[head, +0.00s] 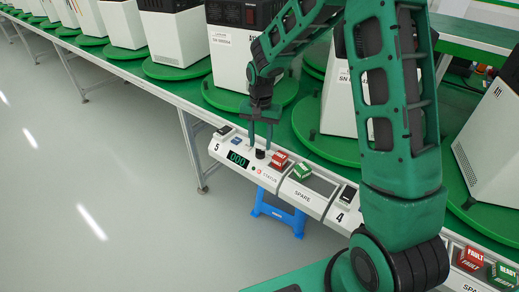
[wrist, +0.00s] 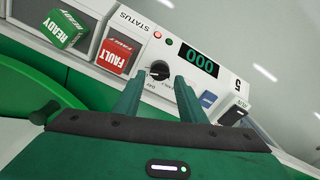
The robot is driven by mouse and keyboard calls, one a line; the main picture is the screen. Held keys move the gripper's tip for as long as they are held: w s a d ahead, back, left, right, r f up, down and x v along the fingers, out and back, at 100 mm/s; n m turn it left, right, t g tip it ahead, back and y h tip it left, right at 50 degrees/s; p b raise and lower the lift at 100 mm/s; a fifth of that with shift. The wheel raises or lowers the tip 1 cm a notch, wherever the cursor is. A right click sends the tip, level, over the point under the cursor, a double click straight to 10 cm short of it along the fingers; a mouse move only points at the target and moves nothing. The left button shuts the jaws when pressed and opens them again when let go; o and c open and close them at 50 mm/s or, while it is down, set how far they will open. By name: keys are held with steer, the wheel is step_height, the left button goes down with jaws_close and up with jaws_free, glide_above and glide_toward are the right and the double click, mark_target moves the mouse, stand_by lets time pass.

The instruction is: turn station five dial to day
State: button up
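The station five dial (wrist: 160,70) is a small black knob on a white panel (wrist: 231,82) marked 5. It shows between my gripper's fingertips in the wrist view. Small lettering, apparently including DAY, sits beside it; I cannot tell which mark the dial points to. In the head view the dial (head: 260,154) is just below my gripper (head: 260,145). My gripper (wrist: 157,80) is open, its two green fingers pointing at the panel, one on each side of the dial. I cannot tell whether they touch it.
A green display (wrist: 199,61) reads 000 beside the dial. A red FAULT block (wrist: 119,52), a green READY block (wrist: 63,29) and a blue switch (wrist: 208,98) are close by. Machines on green turntables (head: 180,70) line the bench. A blue stool (head: 279,214) stands below.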

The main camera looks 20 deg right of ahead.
mark_target(260, 150)
steer(key=shift+f, duration=2.05)
steer(key=c, duration=0.8)
steer(key=shift+o, duration=0.2)
steer(key=n, duration=0.6)
steer(key=shift+n, duration=0.3)
steer(key=n, duration=0.6)
steer(key=shift+d+n, duration=0.1)
steer(key=shift+n, duration=0.5)
